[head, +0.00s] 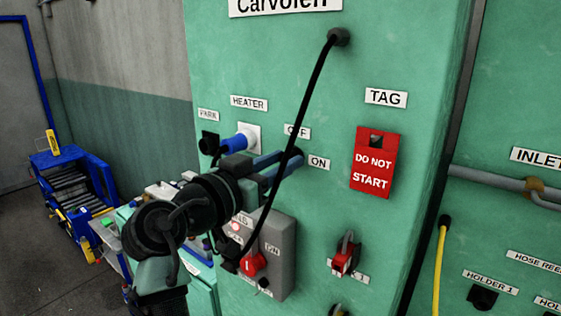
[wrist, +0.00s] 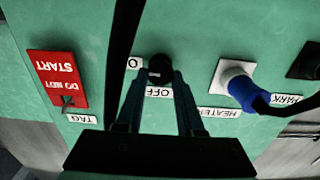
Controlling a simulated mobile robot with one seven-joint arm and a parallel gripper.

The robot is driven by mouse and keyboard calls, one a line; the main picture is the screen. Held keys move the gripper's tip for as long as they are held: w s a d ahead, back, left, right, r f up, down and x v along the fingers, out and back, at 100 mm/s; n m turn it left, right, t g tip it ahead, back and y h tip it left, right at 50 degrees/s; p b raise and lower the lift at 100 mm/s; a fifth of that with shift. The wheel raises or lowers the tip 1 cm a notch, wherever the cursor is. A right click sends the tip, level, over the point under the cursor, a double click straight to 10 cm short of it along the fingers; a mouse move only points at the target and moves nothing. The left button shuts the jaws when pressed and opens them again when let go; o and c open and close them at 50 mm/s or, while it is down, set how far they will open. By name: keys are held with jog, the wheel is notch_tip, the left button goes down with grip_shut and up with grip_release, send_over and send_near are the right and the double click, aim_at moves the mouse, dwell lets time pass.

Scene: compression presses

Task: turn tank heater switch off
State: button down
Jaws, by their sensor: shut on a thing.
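The heater switch is a small black knob (wrist: 159,68) on the green cabinet, between the OFF label (wrist: 158,92) and the partly hidden ON label (wrist: 133,63) in the wrist view. My gripper (wrist: 160,78) reaches it with one finger on each side and is shut on it. In the head view, my gripper (head: 288,158) meets the panel between the OFF label (head: 297,131) and the ON label (head: 319,163). The knob there is mostly hidden by the fingers and a black cable. I cannot tell which way the knob points.
The black cable (head: 318,78) hangs across the front of my fingers. A blue plug (head: 236,142) sits in a white socket under the HEATER label (head: 249,102). A red DO NOT START tag (head: 374,162) hangs at right. A grey switch box (head: 277,250) is below.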

jog(key=shift+n, duration=0.3)
jog(key=n, duration=0.3)
jog(key=shift+n, duration=0.3)
jog(key=n+p, duration=0.1)
jog(key=n, duration=0.3)
jog(key=shift+w+a+n+p, duration=0.1)
jog(key=shift+n+p, duration=0.2)
jog(key=n+p, duration=0.2)
jog(key=n, duration=0.2)
jog(key=n+p, duration=0.3)
jog(key=n, duration=0.2)
jog(key=shift+f, duration=0.2)
jog(key=c, duration=0.5)
grip_release()
